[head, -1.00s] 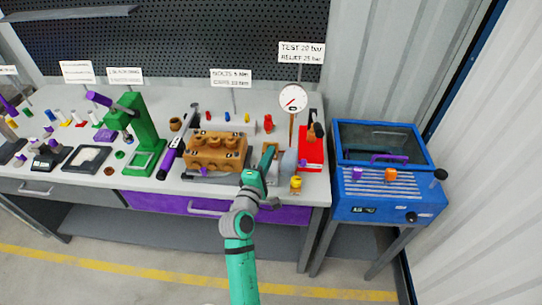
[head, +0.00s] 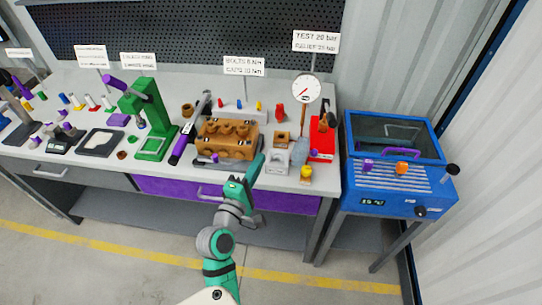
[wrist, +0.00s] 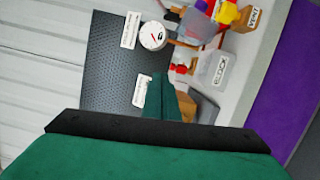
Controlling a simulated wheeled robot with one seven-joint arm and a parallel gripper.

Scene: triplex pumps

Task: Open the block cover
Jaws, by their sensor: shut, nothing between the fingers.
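A pale, see-through box with a label that seems to read BLOCK (wrist: 218,70) shows in the wrist view; I take it as the block cover. In the head view a small pale housing (head: 277,161) stands at the bench's front, right of the brown pump block (head: 228,138); it looks like the same thing. I cannot tell whether its lid is open. My gripper (head: 259,160) is just left of this housing, over the bench's front part, apart from it as far as I can see. The green fingers (wrist: 160,78) are together and empty in the wrist view.
A pressure gauge (head: 306,89) on a post and a red unit (head: 322,142) stand behind and right of the housing. A yellow-topped part (head: 306,173) is at the front edge. A blue cabinet (head: 400,185) stands right of the bench. Floor in front is clear.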

